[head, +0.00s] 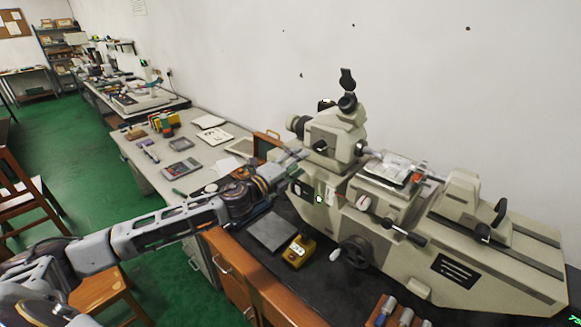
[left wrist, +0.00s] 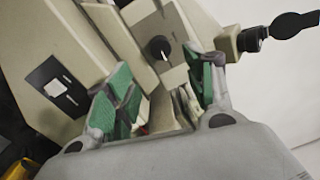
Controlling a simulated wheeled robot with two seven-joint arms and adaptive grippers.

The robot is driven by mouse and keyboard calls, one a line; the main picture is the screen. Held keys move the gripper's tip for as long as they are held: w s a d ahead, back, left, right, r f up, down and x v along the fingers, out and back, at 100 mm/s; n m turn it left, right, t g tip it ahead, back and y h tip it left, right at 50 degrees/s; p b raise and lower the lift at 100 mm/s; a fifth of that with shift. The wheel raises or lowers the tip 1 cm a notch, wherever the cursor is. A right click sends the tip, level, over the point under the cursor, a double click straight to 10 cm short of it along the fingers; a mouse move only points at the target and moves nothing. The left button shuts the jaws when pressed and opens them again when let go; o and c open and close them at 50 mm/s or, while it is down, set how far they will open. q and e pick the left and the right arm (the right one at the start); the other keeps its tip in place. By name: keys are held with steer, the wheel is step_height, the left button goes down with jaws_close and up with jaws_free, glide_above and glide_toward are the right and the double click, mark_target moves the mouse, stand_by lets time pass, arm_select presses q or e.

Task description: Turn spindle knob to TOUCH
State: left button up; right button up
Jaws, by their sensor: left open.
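The spindle knob, a round black dial with a white pointer line, shows in the left wrist view (left wrist: 158,48) on the beige spindle housing. It also appears as a small dark knob in the head view (head: 321,147). My left gripper (head: 297,157) is in front of the housing, just left of the knob. In the left wrist view its green-padded fingers (left wrist: 163,82) are spread apart with nothing held between them, and the knob sits beyond their tips, apart from them. The TOUCH mark is too small to read. My right gripper is not in view.
The beige machine (head: 420,225) stands on a dark bench top. A yellow control box (head: 299,250), a grey plate (head: 273,231) and a handwheel (head: 356,252) are at its front. A black eyepiece (left wrist: 252,38) juts out near the right finger. Papers and a calculator (head: 182,168) lie on the left bench.

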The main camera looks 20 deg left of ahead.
arm_select(q)
steer(key=shift+v, duration=1.25)
